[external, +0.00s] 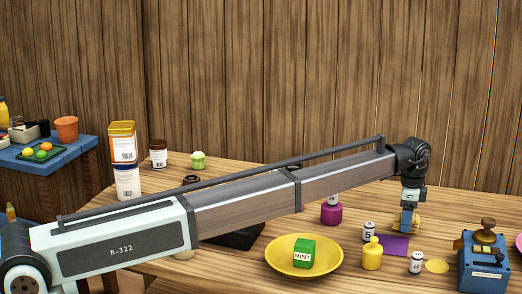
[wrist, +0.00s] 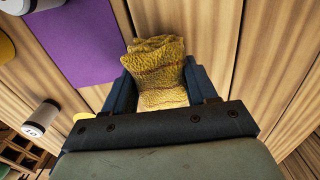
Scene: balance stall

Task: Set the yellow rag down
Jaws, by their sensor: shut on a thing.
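The yellow rag (wrist: 160,72) is a crumpled, knitted-looking cloth. In the wrist view it sits between the two blue fingers of my gripper (wrist: 166,88), which is shut on it. In the external view my gripper (external: 408,222) points down at the right part of the table, and a bit of the rag (external: 416,224) shows beside the fingers. The rag is at or close above the table top; I cannot tell whether it touches. A purple cloth (wrist: 70,38) lies flat just left of the rag in the wrist view; it also shows in the external view (external: 393,245).
A yellow plate (external: 280,270) holds a green mint box (external: 304,254). A blue device (external: 484,268) stands at the right. Bare wood lies right of the rag.

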